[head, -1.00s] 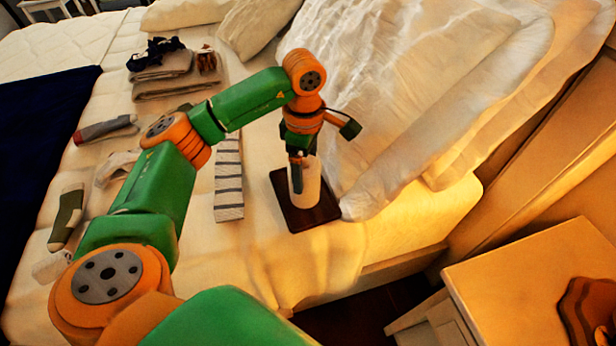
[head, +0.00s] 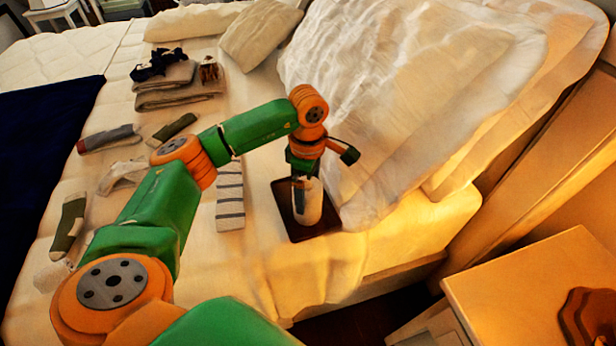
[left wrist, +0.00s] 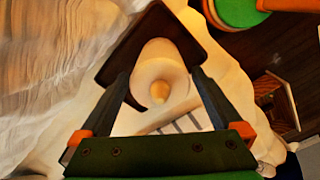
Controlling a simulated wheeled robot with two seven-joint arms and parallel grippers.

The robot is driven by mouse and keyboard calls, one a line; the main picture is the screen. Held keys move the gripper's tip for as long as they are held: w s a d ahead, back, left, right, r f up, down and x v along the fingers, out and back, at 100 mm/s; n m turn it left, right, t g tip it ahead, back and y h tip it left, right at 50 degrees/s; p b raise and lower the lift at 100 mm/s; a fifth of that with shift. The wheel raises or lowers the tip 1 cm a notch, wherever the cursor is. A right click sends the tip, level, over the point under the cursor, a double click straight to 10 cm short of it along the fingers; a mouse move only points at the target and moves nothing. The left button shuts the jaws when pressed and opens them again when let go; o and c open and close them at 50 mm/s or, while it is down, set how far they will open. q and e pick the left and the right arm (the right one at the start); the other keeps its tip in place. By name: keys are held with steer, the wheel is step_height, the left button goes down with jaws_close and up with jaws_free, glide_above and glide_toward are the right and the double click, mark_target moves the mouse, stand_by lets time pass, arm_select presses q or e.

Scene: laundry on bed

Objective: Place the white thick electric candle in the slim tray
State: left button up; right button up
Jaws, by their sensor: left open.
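The white thick candle (head: 310,205) stands upright on the slim dark tray (head: 293,232), which lies on the bed beside the pillows. My left gripper (head: 305,192) is over the candle, its fingers pointing down. In the left wrist view the candle (left wrist: 158,78) shows from above with its pale tip, and the dark tray (left wrist: 112,68) lies under and behind it. There the left gripper (left wrist: 160,85) has its two fingers apart, one on either side of the candle; I cannot tell whether they touch it. My right gripper does not show.
A striped folded cloth (head: 230,195) lies just left of the tray. Folded clothes (head: 165,88) and several socks (head: 68,225) lie farther left. White pillows (head: 400,100) rise close behind and right. A wooden nightstand (head: 530,290) stands at the lower right.

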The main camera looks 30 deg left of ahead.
arm_select(q)
step_height(320, 180, up, 12)
steer(key=shift+f+p, duration=0.1)
steer(key=shift+p, duration=0.4)
steer(key=shift+f, duration=0.1)
